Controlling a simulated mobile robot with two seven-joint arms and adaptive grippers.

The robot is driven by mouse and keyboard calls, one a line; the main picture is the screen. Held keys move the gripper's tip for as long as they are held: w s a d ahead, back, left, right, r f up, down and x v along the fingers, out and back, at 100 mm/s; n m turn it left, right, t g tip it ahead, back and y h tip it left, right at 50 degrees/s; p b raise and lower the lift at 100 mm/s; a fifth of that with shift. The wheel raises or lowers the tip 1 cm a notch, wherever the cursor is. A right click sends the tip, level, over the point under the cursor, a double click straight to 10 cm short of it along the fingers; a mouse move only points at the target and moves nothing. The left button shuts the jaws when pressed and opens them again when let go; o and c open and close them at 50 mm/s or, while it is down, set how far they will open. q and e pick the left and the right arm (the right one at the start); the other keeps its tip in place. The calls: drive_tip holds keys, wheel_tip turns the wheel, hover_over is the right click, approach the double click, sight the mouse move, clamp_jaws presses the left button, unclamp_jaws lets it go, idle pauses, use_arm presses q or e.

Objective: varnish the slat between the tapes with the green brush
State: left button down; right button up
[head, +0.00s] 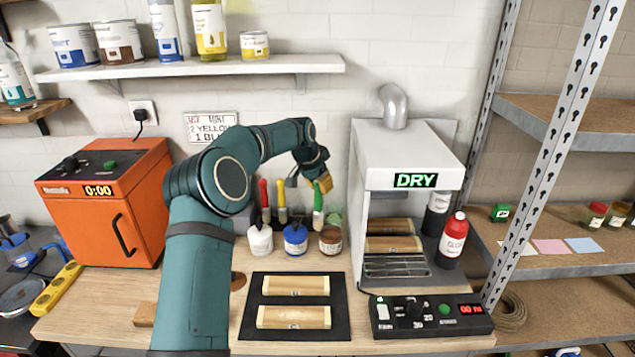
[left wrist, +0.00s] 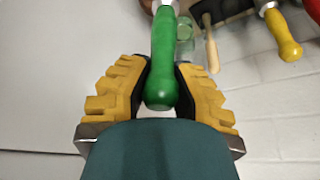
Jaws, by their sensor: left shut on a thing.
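The green brush (head: 318,198) stands upright, handle up, above the brown-labelled jar (head: 331,240) at the back of the bench. My left gripper (head: 320,184) is shut on its handle; the green handle (left wrist: 164,60) also shows between the yellow fingers (left wrist: 163,90) in the left wrist view. The brush's bristles are not clearly visible. Two pale wooden slats, a rear one (head: 296,286) and a front one (head: 293,317), lie on a black mat (head: 342,300). My right gripper is not in view.
A red brush (head: 264,192) and a yellow brush (head: 282,196) stand left of the green one, near a white jar (head: 260,240) and a blue jar (head: 295,238). A white dryer (head: 405,155) reading DRY holds slats. A control box (head: 430,317) sits in front.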

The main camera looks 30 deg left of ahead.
use_arm(q)
drive_tip(key=shift+s+d+f, duration=0.2)
drive_tip(key=shift+s+d, duration=0.1)
drive_tip(key=shift+s, duration=0.1)
drive_tip(key=s+d+f, duration=0.1)
drive_tip(key=s+d, duration=1.7)
drive_tip(key=d, duration=0.4)
drive_tip(key=shift+s+d+f+m, duration=0.2)
drive_tip(key=shift+d+f+m, duration=0.1)
drive_tip(key=shift+d+f, duration=0.1)
